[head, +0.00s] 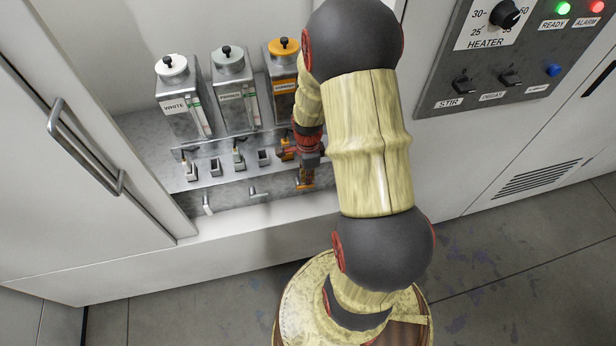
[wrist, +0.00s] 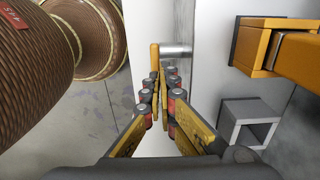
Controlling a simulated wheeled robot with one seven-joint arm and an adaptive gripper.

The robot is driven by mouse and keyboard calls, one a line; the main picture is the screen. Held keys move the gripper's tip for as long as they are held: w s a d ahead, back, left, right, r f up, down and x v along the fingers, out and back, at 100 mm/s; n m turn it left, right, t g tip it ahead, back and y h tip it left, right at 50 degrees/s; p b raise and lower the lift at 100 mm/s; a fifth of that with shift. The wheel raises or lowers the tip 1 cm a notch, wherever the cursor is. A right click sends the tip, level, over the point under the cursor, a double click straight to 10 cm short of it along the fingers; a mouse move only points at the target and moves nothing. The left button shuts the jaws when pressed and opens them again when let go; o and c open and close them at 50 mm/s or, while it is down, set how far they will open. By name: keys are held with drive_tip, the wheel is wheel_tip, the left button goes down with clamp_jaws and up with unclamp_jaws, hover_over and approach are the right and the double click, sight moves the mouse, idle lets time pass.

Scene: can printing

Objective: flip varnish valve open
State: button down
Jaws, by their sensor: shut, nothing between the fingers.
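Three tanks stand in the recess in the head view: a white-lidded one labelled WHITE (head: 183,98), a grey-green-lidded one (head: 236,88) and an amber-lidded one (head: 281,78). I cannot read the last two labels surely; the amber one's colour suits varnish. Below them, a low row has two grey lever handles (head: 256,193) and an amber one at my gripper. My gripper (head: 306,182) is shut and empty, pointing down. In the wrist view, my fingertips (wrist: 158,84) are close to the amber lever (wrist: 155,57) on a metal shaft (wrist: 176,48); contact is unclear.
An amber block (wrist: 262,50) and a grey square socket (wrist: 246,125) stick out right of my fingers in the wrist view. The recess has a white front ledge (head: 230,232). A door with a bar handle (head: 85,147) is left; a control panel (head: 515,50) is right.

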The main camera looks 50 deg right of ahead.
sight(313, 185)
drive_tip(key=shift+s+d+f+p, duration=0.3)
drive_tip(key=shift+d+f+p, duration=0.15)
drive_tip(key=shift+p, duration=0.3)
idle(0.6)
drive_tip(key=shift+f, duration=0.1)
drive_tip(key=shift+s+d+f+p, duration=0.15)
drive_tip(key=shift+d+f+p, duration=0.1)
drive_tip(key=shift+f+p, duration=0.3)
drive_tip(key=shift+d+f+p, duration=0.1)
drive_tip(key=shift+f+p, duration=0.4)
drive_tip(key=shift+f, duration=0.85)
drive_tip(key=shift+r, duration=0.1)
idle(0.7)
wheel_tip(313, 185, up, 12)
idle(0.5)
idle(0.5)
